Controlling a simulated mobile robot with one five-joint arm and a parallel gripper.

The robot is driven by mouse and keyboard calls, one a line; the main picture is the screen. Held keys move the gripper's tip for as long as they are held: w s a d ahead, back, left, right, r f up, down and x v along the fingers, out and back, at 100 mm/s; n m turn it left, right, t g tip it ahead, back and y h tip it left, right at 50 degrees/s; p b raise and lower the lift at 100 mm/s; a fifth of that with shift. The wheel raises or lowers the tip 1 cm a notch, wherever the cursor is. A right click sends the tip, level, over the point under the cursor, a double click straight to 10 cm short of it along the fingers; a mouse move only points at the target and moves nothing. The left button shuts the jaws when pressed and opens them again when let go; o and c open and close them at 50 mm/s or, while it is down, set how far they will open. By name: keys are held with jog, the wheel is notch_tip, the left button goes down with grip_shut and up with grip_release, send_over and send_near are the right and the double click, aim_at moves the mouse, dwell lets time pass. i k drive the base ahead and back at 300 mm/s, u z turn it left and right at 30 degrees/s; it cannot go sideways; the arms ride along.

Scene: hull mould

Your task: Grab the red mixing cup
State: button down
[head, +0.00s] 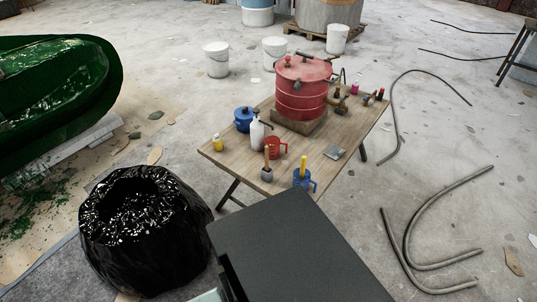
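The red mixing cup (280,148) stands upright near the front of the wooden table (222,153), in the head view. It is small, with its handle on the right side. A white bottle (257,134) stands close to its left, and a brush in a small grey pot (266,172) stands in front of it, hiding part of its left side. A blue cup (304,180) with a yellow handle sticking up stands at the front right. My gripper does not show in this view.
A large red pressure pot (302,92) stands behind the cup. A blue pot (243,121) and a yellow jar (218,143) are to the left. A black bin bag (145,235) stands left of the table. Hoses (440,266) lie on the floor at right.

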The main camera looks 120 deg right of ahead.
aim_at(274, 143)
jog(key=z, duration=4.15)
jog(key=i, duration=1.05)
jog(key=u, duration=3.3)
jog(key=k, duration=0.4)
jog(key=u, duration=0.1)
